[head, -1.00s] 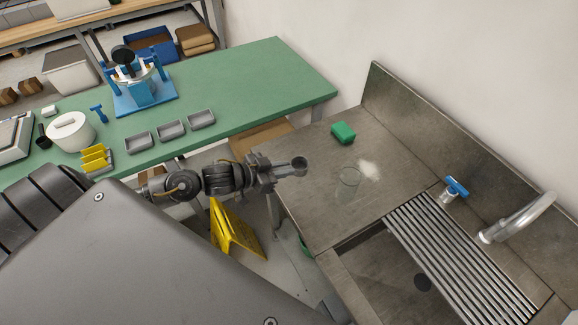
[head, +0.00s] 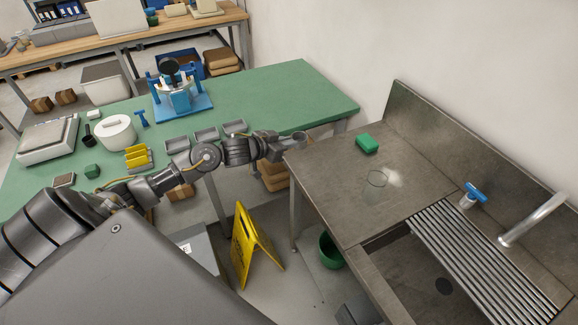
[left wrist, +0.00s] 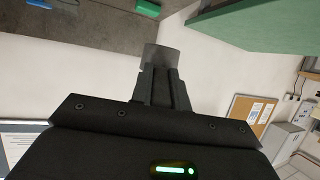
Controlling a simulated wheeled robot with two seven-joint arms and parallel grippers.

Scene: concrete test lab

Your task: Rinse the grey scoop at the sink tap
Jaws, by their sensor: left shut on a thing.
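My left gripper (head: 276,147) is shut on the grey scoop (head: 298,137), by the gap between the green bench and the steel sink counter. In the left wrist view the scoop (left wrist: 160,58) sticks out past the fingertips (left wrist: 160,90); its contents cannot be made out. No water stream shows. The sink basin (head: 405,265) has a dark drain and is partly covered by a slatted rack (head: 480,262). My right gripper is out of view.
A yellow floor sign (head: 251,245) and a green bucket (head: 331,250) stand below. The green bench (head: 310,92) holds trays and a blue stand (head: 180,98).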

